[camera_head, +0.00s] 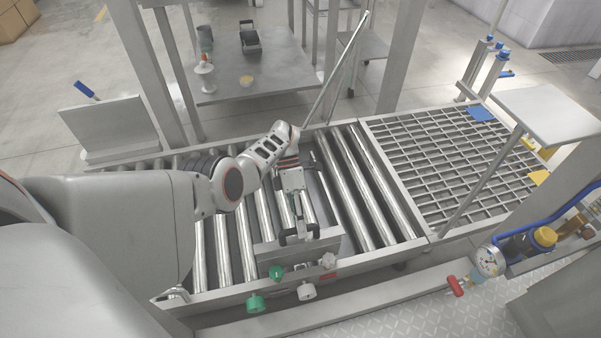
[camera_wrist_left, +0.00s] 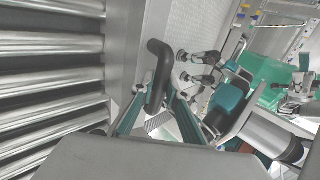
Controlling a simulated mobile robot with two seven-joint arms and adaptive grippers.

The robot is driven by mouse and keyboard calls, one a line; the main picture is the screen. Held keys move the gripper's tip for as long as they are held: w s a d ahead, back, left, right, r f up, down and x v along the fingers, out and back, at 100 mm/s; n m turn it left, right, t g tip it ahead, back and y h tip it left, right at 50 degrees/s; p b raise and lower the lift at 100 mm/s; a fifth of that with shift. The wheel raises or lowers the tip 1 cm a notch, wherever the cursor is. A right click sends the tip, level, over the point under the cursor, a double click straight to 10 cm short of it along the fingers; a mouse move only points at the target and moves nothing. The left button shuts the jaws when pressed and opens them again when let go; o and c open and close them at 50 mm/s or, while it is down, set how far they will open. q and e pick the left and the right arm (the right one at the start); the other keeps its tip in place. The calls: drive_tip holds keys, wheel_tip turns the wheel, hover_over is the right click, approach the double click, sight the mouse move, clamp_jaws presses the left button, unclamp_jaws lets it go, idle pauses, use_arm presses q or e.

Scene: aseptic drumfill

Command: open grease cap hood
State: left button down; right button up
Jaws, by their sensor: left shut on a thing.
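My left arm reaches in over the roller conveyor. Its gripper (camera_head: 298,234) is at a grey box-like hood (camera_head: 325,245) on the conveyor's near side. In the left wrist view the gripper (camera_wrist_left: 158,108) is shut on a black bar handle (camera_wrist_left: 157,72), which passes between its teal-edged fingers. The black ends of the handle show on both sides of the gripper in the head view. The exact contact is partly hidden by my gripper. I cannot tell how far the hood is tilted or what lies under it. My right gripper is not in view.
Green knobs (camera_head: 256,303) and white knobs (camera_head: 307,292) stick out of the conveyor's near rail. Steel rollers (camera_head: 365,195) lie around the arm. A grating (camera_head: 440,160) is to the right. A pressure gauge (camera_head: 488,261) stands at lower right. A table (camera_head: 285,75) is beyond.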

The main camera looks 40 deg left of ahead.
use_arm(q)
drive_tip(key=shift+s+a+f, duration=0.25)
drive_tip(key=shift+a+f, duration=0.4)
drive_tip(key=shift+a, duration=0.15)
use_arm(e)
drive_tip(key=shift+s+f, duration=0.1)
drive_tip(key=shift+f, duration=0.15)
use_arm(q)
drive_tip(key=c, duration=2.3)
unclamp_jaws()
drive_tip(key=shift+c, duration=0.2)
drive_tip(key=o, duration=0.4)
drive_tip(key=shift+w+a+f, duration=0.1)
drive_tip(key=shift+w, duration=0.1)
drive_tip(key=shift+w+r, duration=0.1)
drive_tip(key=shift+r, duration=0.15)
drive_tip(key=shift+d+r, duration=0.15)
drive_tip(key=shift+d, duration=0.1)
